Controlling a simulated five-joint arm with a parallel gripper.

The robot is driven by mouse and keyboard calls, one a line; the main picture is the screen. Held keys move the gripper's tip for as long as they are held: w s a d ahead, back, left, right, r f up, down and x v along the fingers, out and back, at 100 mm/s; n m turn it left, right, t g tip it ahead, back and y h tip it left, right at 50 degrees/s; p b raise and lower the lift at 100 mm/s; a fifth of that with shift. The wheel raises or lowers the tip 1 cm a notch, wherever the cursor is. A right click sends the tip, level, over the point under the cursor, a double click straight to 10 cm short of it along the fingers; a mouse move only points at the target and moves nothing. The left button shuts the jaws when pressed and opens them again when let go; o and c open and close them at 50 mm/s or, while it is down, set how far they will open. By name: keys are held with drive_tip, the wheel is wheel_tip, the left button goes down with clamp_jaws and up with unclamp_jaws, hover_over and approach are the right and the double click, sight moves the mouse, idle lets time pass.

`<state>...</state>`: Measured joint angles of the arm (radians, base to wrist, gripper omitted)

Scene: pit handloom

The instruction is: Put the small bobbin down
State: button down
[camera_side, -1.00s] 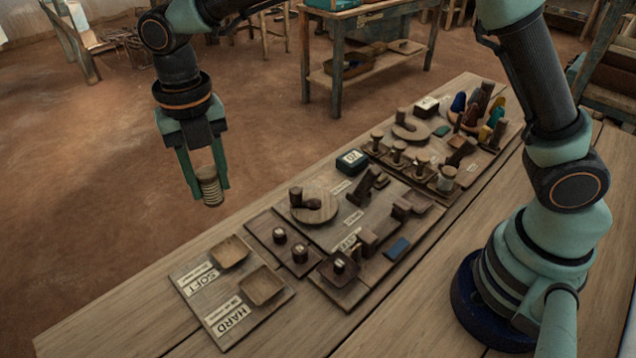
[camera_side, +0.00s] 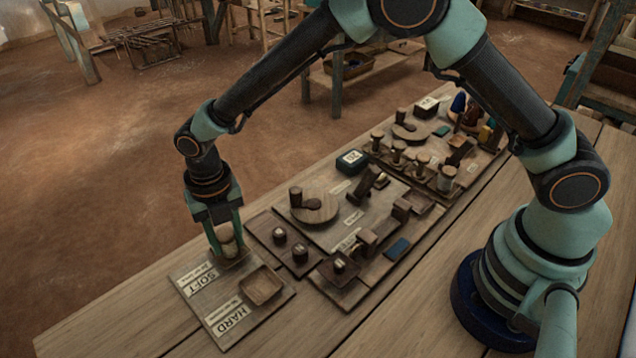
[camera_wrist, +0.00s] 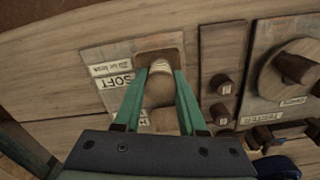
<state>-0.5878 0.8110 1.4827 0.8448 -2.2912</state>
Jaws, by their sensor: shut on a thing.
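The small bobbin (camera_side: 227,240), pale and wound with thread, is between the fingers of my gripper (camera_side: 226,248). My gripper is shut on it, low over the SOFT tray (camera_side: 240,262). In the wrist view the bobbin (camera_wrist: 160,75) shows between the two green fingertips, with the SOFT tray (camera_wrist: 160,42) around and beyond it. I cannot tell whether the bobbin touches the tray floor. The HARD tray (camera_side: 262,286) beside it looks empty in the side view.
The SOFT and HARD trays share a labelled board (camera_side: 222,322) at the table's near left end. Small boards with dark pegs (camera_side: 279,236) stand just to the right. A round wooden disc (camera_side: 316,212) lies beyond. Bare tabletop (camera_side: 110,325) is free at the left.

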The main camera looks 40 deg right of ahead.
drive_tip(key=shift+c, duration=2.4)
unclamp_jaws()
drive_tip(key=shift+f, duration=0.1)
